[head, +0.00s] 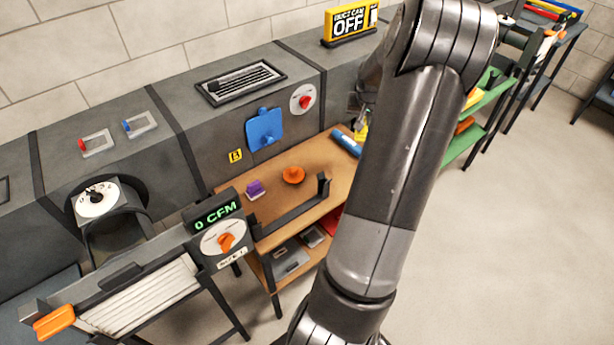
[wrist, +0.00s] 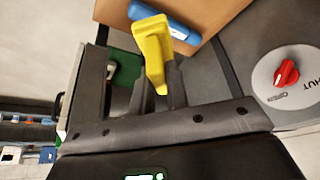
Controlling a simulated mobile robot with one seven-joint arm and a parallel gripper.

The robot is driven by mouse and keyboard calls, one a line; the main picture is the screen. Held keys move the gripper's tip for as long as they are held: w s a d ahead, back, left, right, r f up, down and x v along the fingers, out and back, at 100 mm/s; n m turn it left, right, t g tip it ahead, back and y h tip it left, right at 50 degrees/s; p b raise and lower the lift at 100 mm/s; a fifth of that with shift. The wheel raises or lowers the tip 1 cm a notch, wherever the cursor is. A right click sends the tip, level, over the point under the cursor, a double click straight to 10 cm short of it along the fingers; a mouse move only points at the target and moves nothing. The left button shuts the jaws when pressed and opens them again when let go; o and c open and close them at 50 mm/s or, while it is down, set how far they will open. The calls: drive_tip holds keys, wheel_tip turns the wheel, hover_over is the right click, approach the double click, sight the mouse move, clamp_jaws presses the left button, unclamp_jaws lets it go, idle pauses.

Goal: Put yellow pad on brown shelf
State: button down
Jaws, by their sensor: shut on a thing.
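The yellow pad (wrist: 153,48) is held at my gripper's fingertips in the wrist view. A small part of the yellow pad (head: 361,131) shows in the head view, beside my arm and near the back right end of the brown shelf. My gripper (head: 363,110) is shut on it and is partly hidden by my arm. The brown shelf (head: 318,170) is a wooden top against the grey duct. Its right part is behind my arm. In the wrist view the brown shelf (wrist: 222,12) shows beyond the pad, at the top.
On the shelf are a purple block (head: 255,189), an orange knob-like piece (head: 293,175), a dark handle bar (head: 305,213) and a blue cylinder (head: 346,143). A blue plate (head: 264,130) and red dial (head: 304,99) are on the duct. Green shelving (head: 470,140) stands right.

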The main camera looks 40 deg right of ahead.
drive_tip(key=f, duration=0.1)
drive_tip(key=w+f, duration=0.1)
drive_tip(key=f, duration=0.1)
drive_tip(key=shift+a+f, duration=0.2)
drive_tip(key=shift+f, duration=0.1)
hover_over(326, 154)
wheel_tip(326, 154, down, 6)
drive_tip(key=shift+s+f, duration=0.1)
drive_tip(key=shift+f, duration=2.05)
drive_tip(key=shift+f, duration=0.15)
drive_tip(key=c, duration=1.4)
unclamp_jaws()
drive_tip(key=v, duration=1.2)
drive_tip(key=shift+r, duration=0.25)
